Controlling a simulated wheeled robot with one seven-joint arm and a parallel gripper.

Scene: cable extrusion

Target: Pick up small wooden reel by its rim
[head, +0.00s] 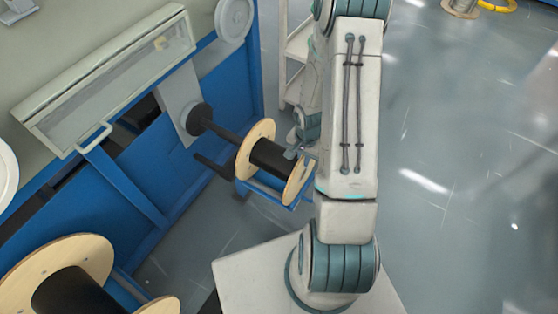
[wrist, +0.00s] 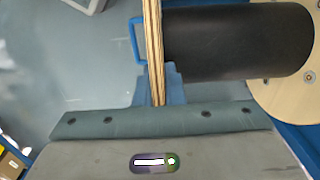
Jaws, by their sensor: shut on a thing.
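The small wooden reel (head: 268,156) has two pale wooden flanges and a black core. It is in the middle of the head view, lying with its axis roughly level, in line with the end of a dark shaft (head: 222,131). In the wrist view I see its black core (wrist: 235,45), the near flange edge-on (wrist: 153,50) and part of the far flange at the right. My gripper (wrist: 160,88) is shut on the rim of the near flange. In the head view my gripper (head: 298,153) is small and partly hidden by my arm. I cannot tell whether the reel still rests on anything.
A blue machine (head: 150,140) with a pale covered top (head: 105,75) stands left. A blue frame (head: 262,190) is just below the reel. A larger wooden reel (head: 75,255) is at the lower left. A white shelf (head: 297,65) stands behind.

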